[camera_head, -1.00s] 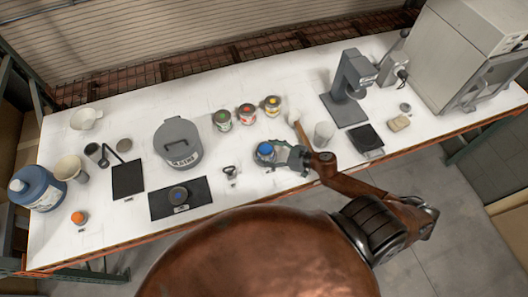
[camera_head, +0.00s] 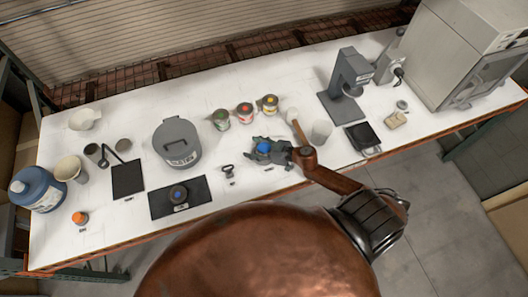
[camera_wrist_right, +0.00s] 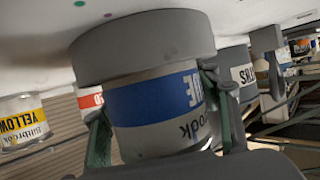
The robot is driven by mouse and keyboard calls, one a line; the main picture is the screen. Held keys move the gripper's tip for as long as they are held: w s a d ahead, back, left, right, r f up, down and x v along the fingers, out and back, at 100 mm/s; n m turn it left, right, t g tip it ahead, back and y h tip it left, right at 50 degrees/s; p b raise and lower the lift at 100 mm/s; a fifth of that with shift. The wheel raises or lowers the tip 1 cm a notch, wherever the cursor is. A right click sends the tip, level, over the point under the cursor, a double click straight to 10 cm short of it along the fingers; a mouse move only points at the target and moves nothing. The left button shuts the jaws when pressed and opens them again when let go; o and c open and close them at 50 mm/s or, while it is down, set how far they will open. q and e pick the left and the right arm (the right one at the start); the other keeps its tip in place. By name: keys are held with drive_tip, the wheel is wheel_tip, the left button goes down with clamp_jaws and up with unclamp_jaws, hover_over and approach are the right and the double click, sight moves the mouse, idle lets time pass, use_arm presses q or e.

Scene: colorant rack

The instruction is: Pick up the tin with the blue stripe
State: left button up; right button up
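The tin with the blue stripe (camera_head: 264,147) stands near the table's front edge in the head view. In the right wrist view the tin (camera_wrist_right: 155,105) fills the middle, a grey cylinder with a blue band and part of a white word. My right gripper (camera_head: 270,151) is around it, seen from above. In the wrist view one green finger lies along each side of the tin, very close to its wall. Whether both fingers press on it cannot be told. My left gripper is not in view.
Green, red and yellow tins (camera_head: 245,112) stand behind it. A clear cup (camera_head: 321,132) and a wooden-handled tool (camera_head: 298,131) are to the right.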

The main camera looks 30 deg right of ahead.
drive_tip(key=c, duration=1.4)
drive_tip(key=shift+r, duration=0.2)
clamp_jaws()
